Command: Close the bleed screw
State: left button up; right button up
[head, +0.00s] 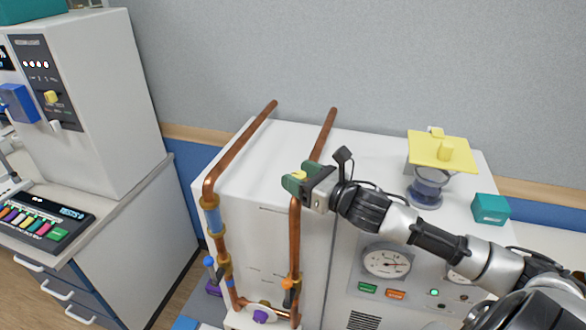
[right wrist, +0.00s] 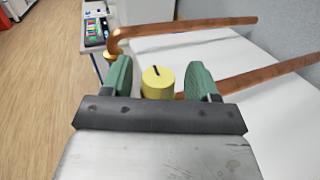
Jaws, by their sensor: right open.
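The bleed screw shows as a yellow round knob (right wrist: 157,84) with a dark line on its top in the right wrist view. In the head view only a bit of yellow (head: 299,175) shows at the same place, at the top of the right copper riser. My right gripper (head: 298,181) is open, with its green fingers on either side of the knob. In the wrist view a gap shows beside the knob near each finger; whether either touches cannot be told. My left gripper is not in view.
Copper pipes (head: 238,146) run over the white cabinet (head: 375,150) and down its front. A valve with a purple knob (head: 260,316) sits low between them. A yellow plate (head: 440,150), a teal box (head: 490,208) and a gauge (head: 387,263) are to the right.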

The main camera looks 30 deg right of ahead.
jog(key=shift+x, duration=1.05)
jog(key=c, duration=0.9)
